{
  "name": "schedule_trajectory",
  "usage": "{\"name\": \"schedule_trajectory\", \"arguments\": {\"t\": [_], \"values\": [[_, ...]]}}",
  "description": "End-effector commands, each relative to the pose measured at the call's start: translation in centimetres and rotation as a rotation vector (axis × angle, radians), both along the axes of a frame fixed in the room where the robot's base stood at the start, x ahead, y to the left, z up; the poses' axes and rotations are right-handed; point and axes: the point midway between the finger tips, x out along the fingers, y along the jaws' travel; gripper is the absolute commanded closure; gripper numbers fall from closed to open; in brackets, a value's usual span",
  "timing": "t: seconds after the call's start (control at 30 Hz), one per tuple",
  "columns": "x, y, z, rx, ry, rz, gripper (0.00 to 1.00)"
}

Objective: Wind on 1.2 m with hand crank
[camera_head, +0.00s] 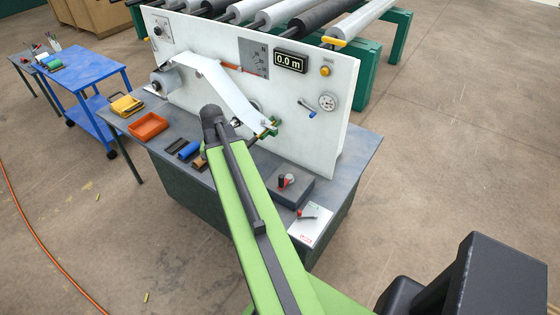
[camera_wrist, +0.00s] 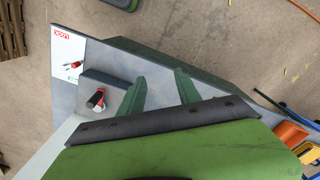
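The white upright panel (camera_head: 205,35) carries a digital display (camera_head: 291,61) reading 0.0 m. A white web (camera_head: 225,90) runs from a grey roll (camera_head: 163,80) at the left, over the panel's face and down toward my gripper (camera_head: 268,130). My gripper is close in front of the panel at the web's lower end. In the wrist view its two green fingers (camera_wrist: 160,82) stand apart with nothing visible between them. A round part (camera_head: 255,105) behind the web is partly hidden.
The grey bench (camera_head: 345,165) holds a dark block (camera_head: 291,185) with a red-and-black handle, a white card (camera_head: 310,225) and an orange tray (camera_head: 148,127). A round dial (camera_head: 327,101) is on the panel.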

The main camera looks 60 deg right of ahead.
Motion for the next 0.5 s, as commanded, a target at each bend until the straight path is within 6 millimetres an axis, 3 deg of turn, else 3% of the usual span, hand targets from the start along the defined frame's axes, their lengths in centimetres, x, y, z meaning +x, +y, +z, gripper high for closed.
{"name": "schedule_trajectory", "arguments": {"t": [0.03, 0.1, 0.2, 0.33, 0.5], "values": [[-2.2, -4.4, -0.1, 0.000, 0.000, -0.132, 0.60], [-5.3, -9.1, -0.2, 0.001, 0.001, -0.296, 0.60], [-9.2, -13.7, -0.2, 0.000, 0.000, -0.473, 0.60], [-12.2, -16.6, -0.3, 0.000, 0.000, -0.597, 0.60], [-13.0, -17.3, -0.3, 0.000, 0.000, -0.628, 0.60]]}}
